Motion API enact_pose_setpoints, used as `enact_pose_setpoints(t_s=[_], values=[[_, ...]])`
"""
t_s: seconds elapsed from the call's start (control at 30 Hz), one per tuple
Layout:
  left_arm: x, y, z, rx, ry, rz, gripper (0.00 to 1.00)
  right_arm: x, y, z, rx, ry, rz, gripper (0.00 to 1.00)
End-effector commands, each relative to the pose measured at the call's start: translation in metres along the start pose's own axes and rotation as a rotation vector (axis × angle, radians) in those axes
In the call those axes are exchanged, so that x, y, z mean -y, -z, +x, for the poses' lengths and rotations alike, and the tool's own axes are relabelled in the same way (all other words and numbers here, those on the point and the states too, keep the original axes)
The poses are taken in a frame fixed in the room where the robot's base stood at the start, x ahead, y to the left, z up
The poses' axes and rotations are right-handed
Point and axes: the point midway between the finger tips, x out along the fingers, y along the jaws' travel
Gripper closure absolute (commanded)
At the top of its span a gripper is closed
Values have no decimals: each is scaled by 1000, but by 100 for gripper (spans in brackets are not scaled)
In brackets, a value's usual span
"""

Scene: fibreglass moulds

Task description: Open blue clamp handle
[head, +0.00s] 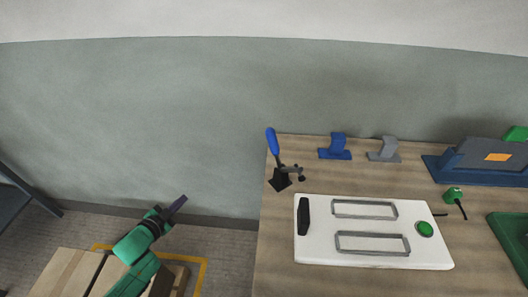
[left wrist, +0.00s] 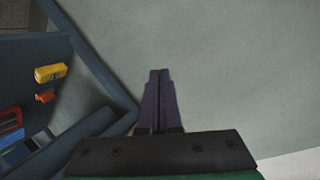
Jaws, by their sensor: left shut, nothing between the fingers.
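The blue clamp handle (head: 272,141) stands almost upright, leaning slightly left, on a black toggle clamp (head: 280,181) at the back left corner of the wooden table. My left gripper (head: 181,200) is in the air to the left of the table, well apart from the clamp. Its dark purple fingers are shut with nothing between them, as the left wrist view (left wrist: 159,84) also shows. The clamp is not in the left wrist view. My right gripper is not in either view.
The wooden table (head: 275,255) holds a white panel (head: 374,260) with two grey frames and a green button (head: 425,229). Blue (head: 335,147) and grey (head: 384,150) brackets stand behind it. A dark rack (left wrist: 92,60) with a yellow item (left wrist: 50,73) shows in the left wrist view.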

Motion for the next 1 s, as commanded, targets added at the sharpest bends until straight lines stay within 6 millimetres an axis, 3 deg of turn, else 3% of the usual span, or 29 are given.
enact_pose_setpoints(t_s=[0.07, 0.1, 0.2, 0.3, 0.4, 0.53, 0.93, 1.0], values=[[20, 80, 2, -220, -4, 143, 100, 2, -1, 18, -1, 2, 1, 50], [23, 130, -6, -350, -19, 223, 100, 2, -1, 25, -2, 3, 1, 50], [4, 237, -45, -645, -85, 401, 100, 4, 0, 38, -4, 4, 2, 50], [-20, 294, -83, -822, -145, 502, 100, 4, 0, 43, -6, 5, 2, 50], [-30, 314, -99, -885, -168, 535, 100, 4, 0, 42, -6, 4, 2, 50], [-30, 325, -94, -889, -164, 534, 100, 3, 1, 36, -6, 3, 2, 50], [-57, 384, -43, -887, -162, 530, 100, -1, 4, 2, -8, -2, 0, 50], [-60, 386, -31, -883, -165, 532, 100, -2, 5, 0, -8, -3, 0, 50]])
